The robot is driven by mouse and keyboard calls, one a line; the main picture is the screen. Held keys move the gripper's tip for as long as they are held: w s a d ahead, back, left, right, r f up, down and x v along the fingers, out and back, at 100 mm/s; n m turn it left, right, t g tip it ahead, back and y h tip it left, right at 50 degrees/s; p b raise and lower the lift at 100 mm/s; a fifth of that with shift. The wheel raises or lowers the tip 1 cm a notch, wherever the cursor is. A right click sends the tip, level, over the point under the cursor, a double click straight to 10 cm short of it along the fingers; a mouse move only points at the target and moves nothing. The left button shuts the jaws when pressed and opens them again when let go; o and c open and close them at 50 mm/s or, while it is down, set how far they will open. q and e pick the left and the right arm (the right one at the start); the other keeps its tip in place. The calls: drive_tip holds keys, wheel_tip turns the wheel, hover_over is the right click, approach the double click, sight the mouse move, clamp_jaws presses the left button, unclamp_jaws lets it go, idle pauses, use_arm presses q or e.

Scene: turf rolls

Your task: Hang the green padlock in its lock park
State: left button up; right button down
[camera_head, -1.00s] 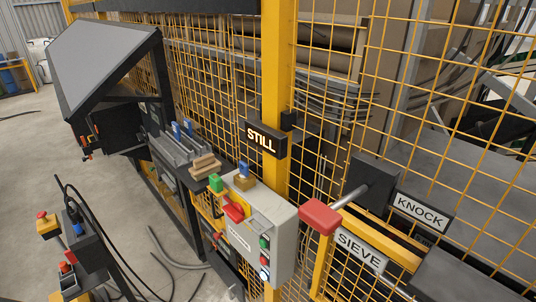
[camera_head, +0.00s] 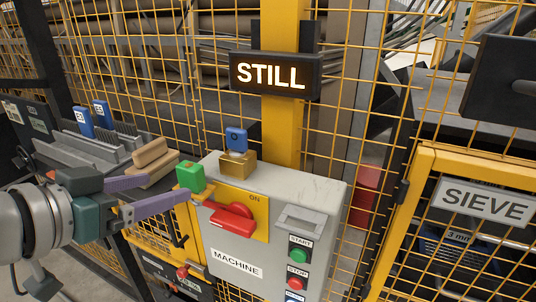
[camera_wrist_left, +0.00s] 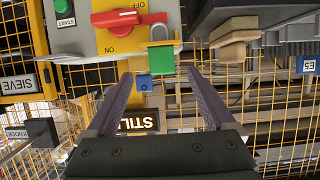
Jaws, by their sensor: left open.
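The green padlock (camera_head: 191,177) hangs at the left edge of the yellow plate of the red switch (camera_head: 232,214) on the grey machine box. In the left wrist view the padlock (camera_wrist_left: 162,59) has its shackle at the yellow plate. My left gripper (camera_head: 170,187) is open and empty, its purple fingers pointing at the padlock. In the left wrist view the padlock lies just beyond the gap between the fingertips (camera_wrist_left: 158,77); the fingers do not close on it. A small hook (camera_head: 179,241) shows on the yellow frame below; I cannot tell whether it is the lock park.
A brass block with a blue tag (camera_head: 237,163) stands on top of the machine box (camera_head: 325,192). Wooden blocks (camera_head: 150,160) lie behind my gripper. A lit STILL sign (camera_head: 275,75) is on the yellow post. Yellow mesh fencing closes off the back.

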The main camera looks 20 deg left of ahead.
sight(185, 177)
use_arm(q)
drive_tip(key=x, duration=0.3)
drive_tip(key=shift+w+d, duration=0.15)
drive_tip(key=shift+d, duration=0.05)
drive_tip(key=shift+a+p+x, duration=0.15)
drive_tip(key=shift+p+x, duration=0.15)
drive_tip(key=shift+x, duration=1.05)
drive_tip(key=shift+a+p+x, duration=0.2)
drive_tip(key=shift+p+x, duration=0.05)
drive_tip(key=shift+x, duration=1.05)
drive_tip(key=shift+r, duration=0.1)
drive_tip(key=shift+c, duration=0.3)
clamp_jaws()
